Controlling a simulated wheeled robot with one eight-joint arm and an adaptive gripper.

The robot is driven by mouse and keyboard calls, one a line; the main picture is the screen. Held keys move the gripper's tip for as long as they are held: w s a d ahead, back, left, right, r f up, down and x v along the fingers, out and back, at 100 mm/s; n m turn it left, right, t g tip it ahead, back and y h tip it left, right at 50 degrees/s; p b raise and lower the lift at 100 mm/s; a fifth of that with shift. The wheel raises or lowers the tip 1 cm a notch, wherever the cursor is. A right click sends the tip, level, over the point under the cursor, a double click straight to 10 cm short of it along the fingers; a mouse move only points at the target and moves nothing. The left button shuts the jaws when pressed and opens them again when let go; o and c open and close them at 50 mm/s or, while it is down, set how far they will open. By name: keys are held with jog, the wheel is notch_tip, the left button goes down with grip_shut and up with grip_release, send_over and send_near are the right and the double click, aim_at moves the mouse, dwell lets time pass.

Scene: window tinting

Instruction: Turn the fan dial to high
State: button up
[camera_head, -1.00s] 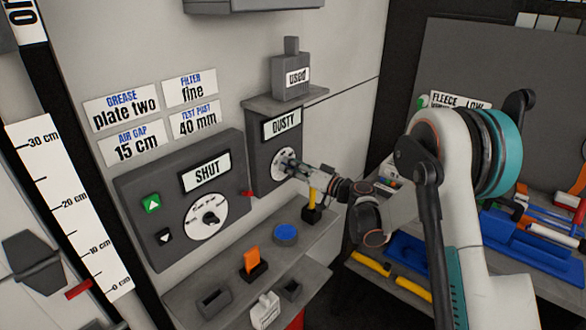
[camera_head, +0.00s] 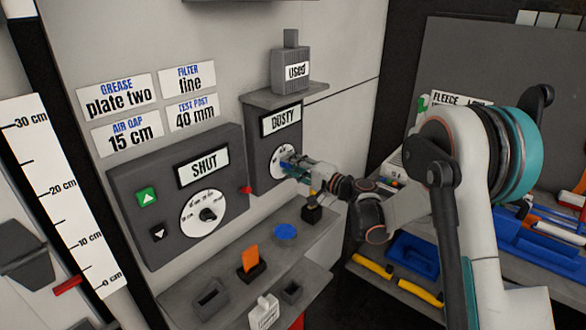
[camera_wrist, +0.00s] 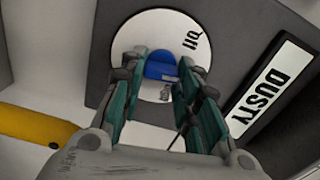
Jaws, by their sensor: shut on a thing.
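The fan dial is a round white plate (camera_head: 278,155) on the dark grey panel under the DUSTY sign (camera_head: 282,121). My gripper (camera_head: 288,163) reaches it from the right and covers much of its face. In the wrist view, the white dial face (camera_wrist: 128,42) has a blue knob (camera_wrist: 160,66) at its middle. The green-padded fingers of my gripper (camera_wrist: 158,82) are shut on the knob, one on each side. Where the knob points is hidden.
A SHUT panel (camera_head: 170,228) with arrow buttons and its own dial (camera_head: 204,212) is to the left. A shelf (camera_head: 190,270) below holds an orange piece (camera_head: 249,258) and a blue disc (camera_head: 286,231). A grey "used" box (camera_head: 291,71) stands on the ledge above.

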jog(key=m, duration=0.4)
jog(key=m+b, duration=0.1)
jog(key=m, duration=0.3)
jog(key=m+b, duration=0.1)
jog(key=m, duration=0.4)
jog(key=shift+s+f, duration=0.1)
jog(key=shift+f, duration=0.25)
jog(key=shift+m, duration=0.3)
jog(key=o, duration=1.1)
jog(key=shift+c, duration=0.2)
jog(key=v, duration=1.2)
